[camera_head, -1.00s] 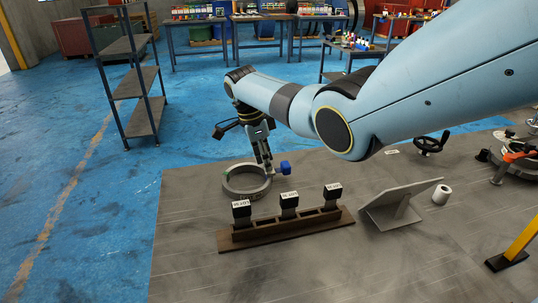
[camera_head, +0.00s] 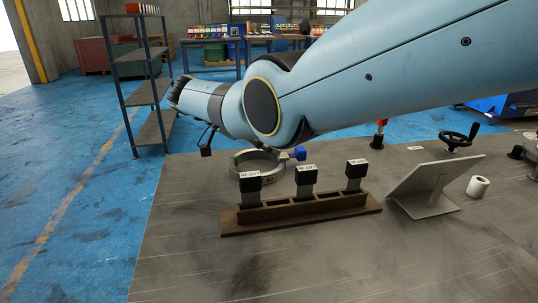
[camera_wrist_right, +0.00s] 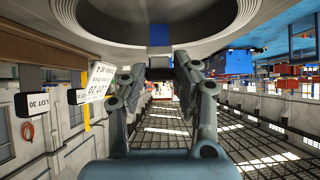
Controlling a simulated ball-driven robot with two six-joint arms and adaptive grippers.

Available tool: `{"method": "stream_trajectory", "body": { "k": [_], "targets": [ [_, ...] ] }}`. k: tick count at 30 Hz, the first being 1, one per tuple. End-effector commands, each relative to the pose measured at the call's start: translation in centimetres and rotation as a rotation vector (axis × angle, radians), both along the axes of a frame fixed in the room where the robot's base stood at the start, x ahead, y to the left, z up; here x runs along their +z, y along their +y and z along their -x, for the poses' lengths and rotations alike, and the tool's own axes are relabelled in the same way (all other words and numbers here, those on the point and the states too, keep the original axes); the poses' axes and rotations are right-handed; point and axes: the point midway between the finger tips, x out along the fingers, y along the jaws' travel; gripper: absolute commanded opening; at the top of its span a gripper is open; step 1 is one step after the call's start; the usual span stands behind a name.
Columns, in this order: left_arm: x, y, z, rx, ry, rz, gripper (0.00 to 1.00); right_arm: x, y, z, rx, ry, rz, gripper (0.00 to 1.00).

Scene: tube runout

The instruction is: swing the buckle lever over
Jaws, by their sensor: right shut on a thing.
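A grey ring clamp (camera_head: 262,166) lies on the table behind the rack. The buckle lever's blue end (camera_head: 299,153) shows at the ring's right side, just past my right arm. The piece looks like the lever's end; the exact contact is hard to see. My left gripper is not in view.
A brown rack (camera_head: 300,211) with three labelled black-topped pieces stands in front of the ring. A tilted grey panel (camera_head: 428,181) and a white roll (camera_head: 478,186) are to the right. A handwheel (camera_head: 458,138) stands further back. The table's front is clear.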

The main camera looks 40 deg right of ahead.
Motion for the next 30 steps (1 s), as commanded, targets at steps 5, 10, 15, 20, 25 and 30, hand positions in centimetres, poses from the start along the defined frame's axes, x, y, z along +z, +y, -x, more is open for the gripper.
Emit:
{"method": "stream_trajectory", "body": {
  "k": [5, 10, 15, 20, 25, 30],
  "targets": [
    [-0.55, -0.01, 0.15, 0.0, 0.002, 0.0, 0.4, -0.24, 0.1, 0.04, 0.001, 0.012, 0.015, 0.0],
    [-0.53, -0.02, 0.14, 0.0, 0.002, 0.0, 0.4, -0.15, 0.11, 0.06, 0.0, 0.013, 0.017, 0.0],
    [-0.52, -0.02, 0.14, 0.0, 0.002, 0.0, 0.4, -0.16, 0.1, 0.06, 0.0, 0.013, 0.017, 0.0],
    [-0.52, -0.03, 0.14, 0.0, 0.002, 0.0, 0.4, -0.14, 0.1, 0.05, 0.0, 0.013, 0.017, 0.47],
    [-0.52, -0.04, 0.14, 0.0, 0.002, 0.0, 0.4, -0.11, 0.08, 0.02, 0.0, 0.012, 0.016, 0.52],
    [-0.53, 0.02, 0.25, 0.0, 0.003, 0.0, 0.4, -0.09, 0.07, 0.01, 0.0, 0.012, 0.016, 0.52]
  ]
}}
